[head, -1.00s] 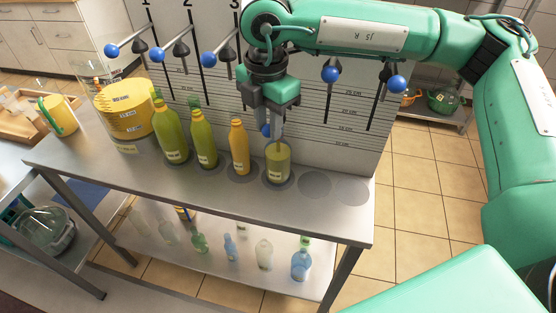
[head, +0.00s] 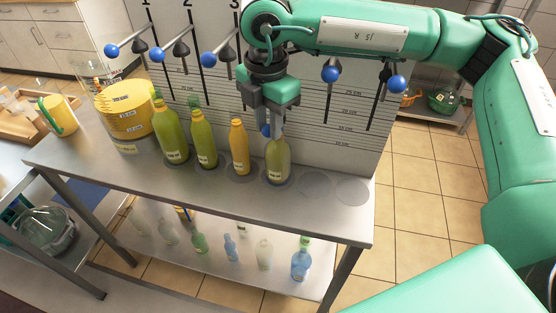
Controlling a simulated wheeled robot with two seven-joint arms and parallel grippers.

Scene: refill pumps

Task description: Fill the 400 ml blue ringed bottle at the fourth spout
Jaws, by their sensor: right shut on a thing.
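A translucent, pale yellow-green bottle (head: 277,163) stands upright on the dark round spot under the fourth spout, in line with the other bottles. A small label shows low on it. I cannot make out a blue ring, and its neck is partly behind my gripper. My right gripper (head: 271,118) points down just above the bottle. It is shut on the fourth lever's blue knob (head: 266,130), which sits much lower than the other knobs. The gripper hides most of that lever and the fourth spout. My left gripper is not in view.
Two green bottles (head: 171,138) and an orange bottle (head: 240,148) stand left of it on the bench (head: 140,172). A large yellow container (head: 125,112) stands further left. Two free spots (head: 315,184) lie to the right. Several pale bottles (head: 264,254) stand on the lower shelf.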

